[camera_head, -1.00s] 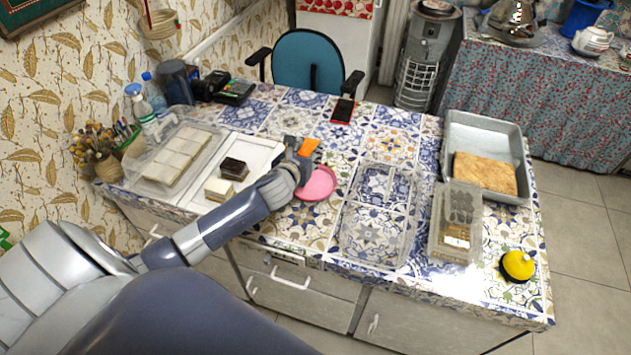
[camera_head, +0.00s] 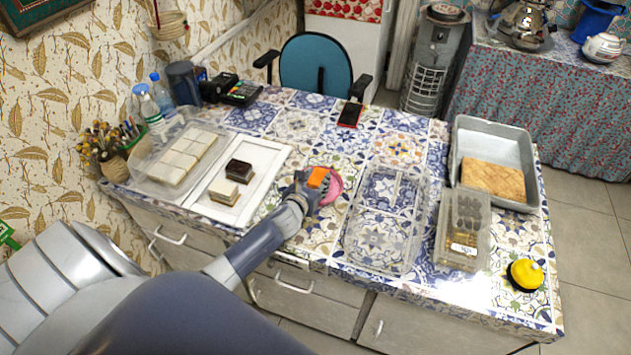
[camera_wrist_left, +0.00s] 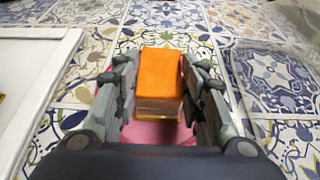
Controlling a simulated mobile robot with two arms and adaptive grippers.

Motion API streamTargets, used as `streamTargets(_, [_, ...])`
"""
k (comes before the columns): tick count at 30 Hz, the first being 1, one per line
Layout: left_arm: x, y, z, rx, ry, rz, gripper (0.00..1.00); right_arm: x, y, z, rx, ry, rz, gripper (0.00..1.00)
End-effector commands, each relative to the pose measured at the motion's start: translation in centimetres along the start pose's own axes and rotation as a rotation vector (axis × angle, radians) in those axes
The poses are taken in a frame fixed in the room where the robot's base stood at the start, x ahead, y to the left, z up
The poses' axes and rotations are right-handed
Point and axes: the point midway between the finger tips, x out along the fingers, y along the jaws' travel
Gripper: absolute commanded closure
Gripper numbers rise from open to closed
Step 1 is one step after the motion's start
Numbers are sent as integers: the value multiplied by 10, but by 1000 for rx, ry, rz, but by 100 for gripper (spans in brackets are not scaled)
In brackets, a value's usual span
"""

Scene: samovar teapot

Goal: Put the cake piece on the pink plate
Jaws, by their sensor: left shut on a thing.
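My left gripper (camera_head: 309,188) is shut on an orange-topped cake piece (camera_head: 318,177). In the left wrist view the cake piece (camera_wrist_left: 160,75) sits between the two fingers (camera_wrist_left: 158,100). The pink plate (camera_head: 334,186) lies on the tiled table, partly hidden by the gripper and cake piece. In the wrist view the plate (camera_wrist_left: 150,133) shows beneath and around the cake piece. I cannot tell whether the cake piece touches the plate. My right gripper is not in view.
A white tray (camera_head: 262,165) left of the plate holds a dark and a pale cake piece. Clear containers (camera_head: 345,250) stand to the right and far left. A metal pan (camera_head: 490,135) and a yellow-topped item (camera_head: 525,274) are farther right. Tiles behind the plate are free.

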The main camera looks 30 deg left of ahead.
Motion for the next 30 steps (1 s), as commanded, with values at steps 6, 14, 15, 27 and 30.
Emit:
streamTargets(6, [1, 0, -3, 0, 0, 0, 51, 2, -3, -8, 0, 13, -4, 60])
streamTargets(14, [1, 0, -3, 0, 0, 0, 42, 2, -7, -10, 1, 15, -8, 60])
streamTargets(15, [1, 0, -3, 0, 0, 0, 42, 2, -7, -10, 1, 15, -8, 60])
streamTargets(27, [-30, 0, 0, 2, 1, -1, 42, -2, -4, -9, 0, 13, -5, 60])
streamTargets(30, [-49, 0, -1, 4, 1, -1, 42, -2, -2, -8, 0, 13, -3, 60])
